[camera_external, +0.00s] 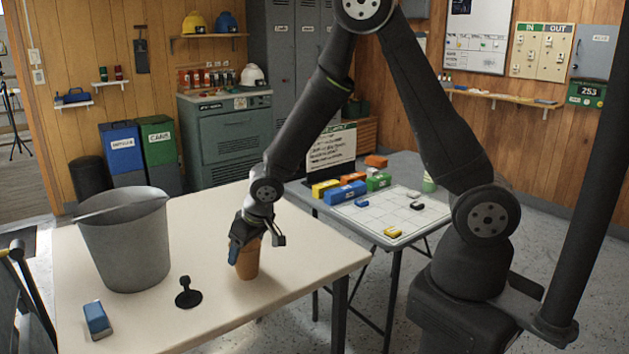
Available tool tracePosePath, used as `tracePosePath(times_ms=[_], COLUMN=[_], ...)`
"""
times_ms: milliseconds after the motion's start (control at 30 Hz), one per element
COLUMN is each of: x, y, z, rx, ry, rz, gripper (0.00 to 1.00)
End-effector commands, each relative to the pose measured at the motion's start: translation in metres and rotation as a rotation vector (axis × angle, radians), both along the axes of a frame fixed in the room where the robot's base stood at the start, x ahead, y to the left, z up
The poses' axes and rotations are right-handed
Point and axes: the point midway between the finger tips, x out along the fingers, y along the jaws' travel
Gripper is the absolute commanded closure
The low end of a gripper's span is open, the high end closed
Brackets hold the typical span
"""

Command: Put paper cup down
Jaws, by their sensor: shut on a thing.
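The paper cup (248,262) is brown and upright on the cream table (310,262), or very close above it; I cannot tell whether its base touches. My gripper (250,250) reaches down from above and is shut on the cup, with a finger across its left side. The fingers and wrist hide part of the cup's rim and left side.
A grey metal bucket (128,245) stands left of the cup. A black round-based object (187,292) and a blue block-like item (97,320) are on the table's front left. A second table (366,165) with coloured blocks stands behind right. The table's right side is clear.

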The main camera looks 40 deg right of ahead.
Motion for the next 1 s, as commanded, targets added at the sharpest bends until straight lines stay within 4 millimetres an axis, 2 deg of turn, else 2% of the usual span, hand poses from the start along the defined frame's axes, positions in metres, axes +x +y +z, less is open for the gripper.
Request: tracePosePath(times_ms=[367, 400, 500, 833, 1000], x=[0.0, 0.0, 0.0, 0.0, -0.004], y=[0.0, 0.0, 0.0, 0.0, -0.001], z=[-0.004, -0.004, -0.004, -0.002, 0.012], rx=[0.0, 0.001, 0.001, 0.002, 0.003], ry=[0.0, -0.001, -0.001, 0.0, -0.003], rz=[-0.001, -0.001, -0.001, -0.001, -0.001], gripper=[0.52, 0.27, 0.09, 0.09, 0.09])
